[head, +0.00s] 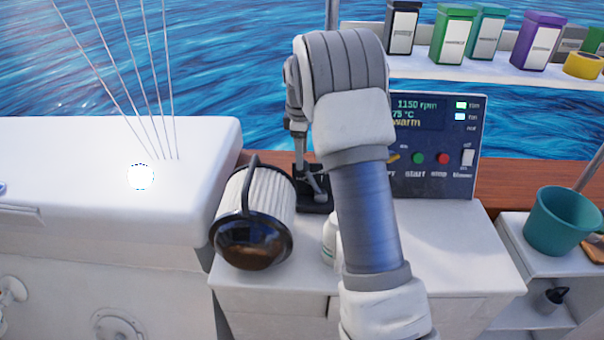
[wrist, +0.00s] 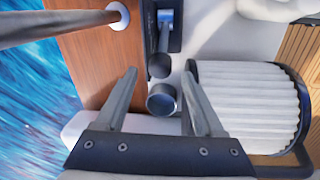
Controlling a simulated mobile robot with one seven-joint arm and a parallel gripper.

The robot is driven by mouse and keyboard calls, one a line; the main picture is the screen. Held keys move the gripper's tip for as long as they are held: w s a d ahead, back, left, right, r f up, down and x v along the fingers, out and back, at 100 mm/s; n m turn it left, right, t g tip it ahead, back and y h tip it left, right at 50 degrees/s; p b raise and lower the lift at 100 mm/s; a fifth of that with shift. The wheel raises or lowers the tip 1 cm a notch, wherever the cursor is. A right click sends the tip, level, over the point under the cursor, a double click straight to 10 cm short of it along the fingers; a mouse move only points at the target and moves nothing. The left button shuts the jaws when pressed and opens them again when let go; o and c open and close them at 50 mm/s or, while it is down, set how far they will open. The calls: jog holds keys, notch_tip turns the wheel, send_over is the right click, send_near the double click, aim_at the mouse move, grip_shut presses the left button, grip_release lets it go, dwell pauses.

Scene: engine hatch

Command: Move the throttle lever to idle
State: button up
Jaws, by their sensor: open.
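The throttle lever (head: 314,181) rises from a black base (head: 313,204) beside the control panel in the head view. In the wrist view its shaft (wrist: 165,36) stands in the dark base, and a dark cylindrical grip with a pale round end (wrist: 162,98) lies between my fingers. My gripper (wrist: 160,74) is open, one finger on each side of the grip, with visible gaps. Whether either finger touches it I cannot tell. In the head view my gripper (head: 298,140) is just above the lever, and my arm hides part of the panel.
The control panel (head: 437,180) reads 1150 rpm and warm. A white bottle (head: 329,240) is partly behind my arm. A teal bucket (head: 562,222) stands right.

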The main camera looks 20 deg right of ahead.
aim_at(312, 181)
jog(key=f, duration=0.7)
jog(key=shift+w+d+f, duration=0.2)
jog(key=shift+w+f, duration=0.15)
jog(key=shift+f, duration=0.05)
jog(key=shift+c, duration=0.2)
grip_shut()
jog(key=shift+w+r, duration=0.1)
jog(key=shift+r, duration=0.05)
dwell(0.7)
